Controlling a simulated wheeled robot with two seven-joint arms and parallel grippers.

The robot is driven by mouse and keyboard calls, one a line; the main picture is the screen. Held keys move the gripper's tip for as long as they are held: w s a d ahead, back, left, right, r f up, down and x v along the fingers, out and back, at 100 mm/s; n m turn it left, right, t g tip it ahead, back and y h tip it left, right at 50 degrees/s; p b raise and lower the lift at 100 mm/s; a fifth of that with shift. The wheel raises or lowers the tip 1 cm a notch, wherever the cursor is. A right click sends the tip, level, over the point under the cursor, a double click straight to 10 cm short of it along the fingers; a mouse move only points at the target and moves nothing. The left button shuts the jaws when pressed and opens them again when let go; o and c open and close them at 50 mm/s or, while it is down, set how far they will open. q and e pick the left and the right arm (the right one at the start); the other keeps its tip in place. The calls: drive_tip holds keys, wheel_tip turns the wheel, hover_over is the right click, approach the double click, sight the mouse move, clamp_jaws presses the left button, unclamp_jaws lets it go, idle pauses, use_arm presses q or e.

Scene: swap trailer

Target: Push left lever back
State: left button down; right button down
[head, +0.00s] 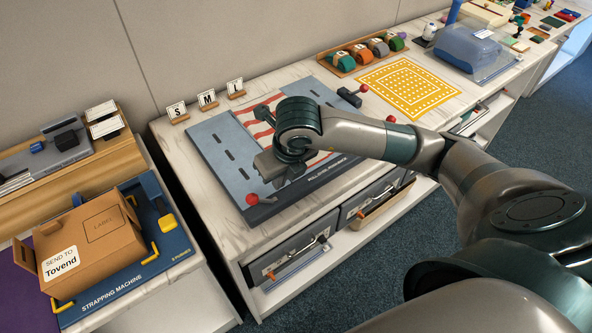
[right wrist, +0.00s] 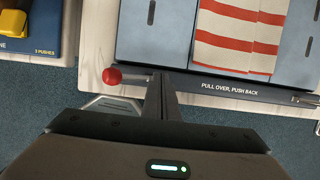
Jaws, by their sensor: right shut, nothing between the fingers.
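The left lever's red knob (head: 252,198) is at the front left corner of a grey-blue pressing board (head: 215,143). In the right wrist view the red knob (right wrist: 112,76) sits on a short rod at the board's front edge, left of my fingers. My right gripper (head: 267,172) is over the board's front left part, close to the knob. Its fingers (right wrist: 168,82) are shut with nothing between them, by the inner end of the rod; I cannot tell whether they touch it. A red and white striped cloth (right wrist: 238,40) lies on the board. My left gripper is not in view.
Another red knob (head: 390,119) is at the board's right end, and one more (head: 364,88) tops a dark lever behind. Letter cards (head: 207,98) stand behind the board. A cardboard box (head: 90,245) sits on the left bench. A yellow mat (head: 408,87) lies farther right.

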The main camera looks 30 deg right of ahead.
drive_tip(key=s+p+v, duration=0.2)
drive_tip(key=p+v, duration=0.4)
drive_tip(key=v, duration=0.5)
drive_tip(key=shift+f, duration=0.25)
idle(0.7)
